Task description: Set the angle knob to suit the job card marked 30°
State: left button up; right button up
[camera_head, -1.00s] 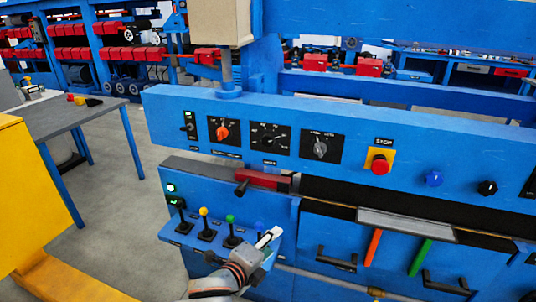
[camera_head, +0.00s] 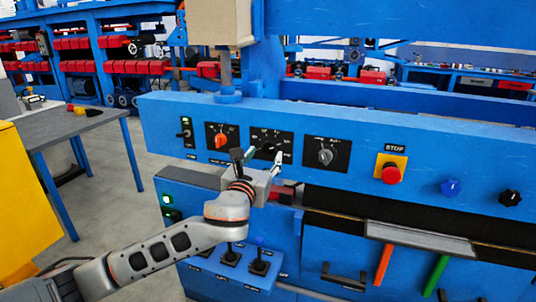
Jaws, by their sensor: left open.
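A row of dial knobs sits on the blue panel: an orange-red knob (camera_head: 220,141) at left, a black knob (camera_head: 268,147) in the middle and a grey knob (camera_head: 325,156) at right, each on a black scale plate. The printing is too small to read, so I cannot tell which is the angle knob. My left gripper (camera_head: 264,156) is open in front of the middle plate, its fingers to either side of the lower part of the black knob. I cannot tell whether they touch it. No card marked 30° is readable. My right gripper is not in view.
A red stop button (camera_head: 391,173) on a yellow plate, a blue knob (camera_head: 451,188) and a black knob (camera_head: 510,198) lie further right. A red-handled part (camera_head: 287,193) is just below my gripper. Levers (camera_head: 231,254) stand below my forearm. A grey table (camera_head: 75,126) stands at left.

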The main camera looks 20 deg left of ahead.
aim_at(269, 149)
pick_arm(q)
jog(key=shift+w+f, duration=0.2)
jog(key=shift+w, duration=1.05)
jog(key=shift+w+b, duration=0.35)
jog(key=shift+w, duration=0.05)
jog(key=shift+w+r, duration=0.2)
jog(key=shift+a, duration=0.1)
jog(key=c, duration=1.1)
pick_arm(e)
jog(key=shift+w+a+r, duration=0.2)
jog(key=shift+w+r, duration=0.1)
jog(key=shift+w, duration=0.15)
